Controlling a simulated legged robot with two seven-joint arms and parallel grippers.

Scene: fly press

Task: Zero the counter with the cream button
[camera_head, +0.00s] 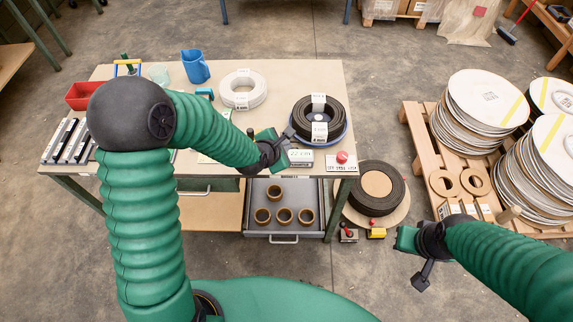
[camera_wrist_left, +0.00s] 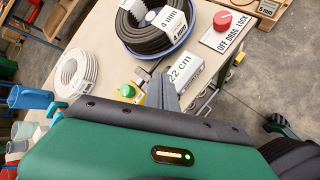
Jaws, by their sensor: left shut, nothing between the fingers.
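The counter (camera_head: 301,157) is a small pale box on the table's right part, near the front edge. Its display (camera_wrist_left: 182,68) reads 22 cm in the left wrist view. I cannot make out a cream button in either view; my left fingers cover part of the counter's near side. My left gripper (camera_head: 287,136) is shut and empty, its fingertips beside the counter's left end. In the left wrist view the fingers (camera_wrist_left: 163,90) overlap the counter's left edge; contact cannot be told. My right gripper (camera_head: 423,276) hangs right of the table, far from the counter; its jaw state is unclear.
A black cable coil (camera_head: 319,118) in a blue dish lies behind the counter. A red knob (camera_head: 342,157) sits on a labelled plate to its right. A green button (camera_wrist_left: 127,91) on a yellow base is left of the fingers. An open drawer (camera_head: 284,228) holds several brown rings.

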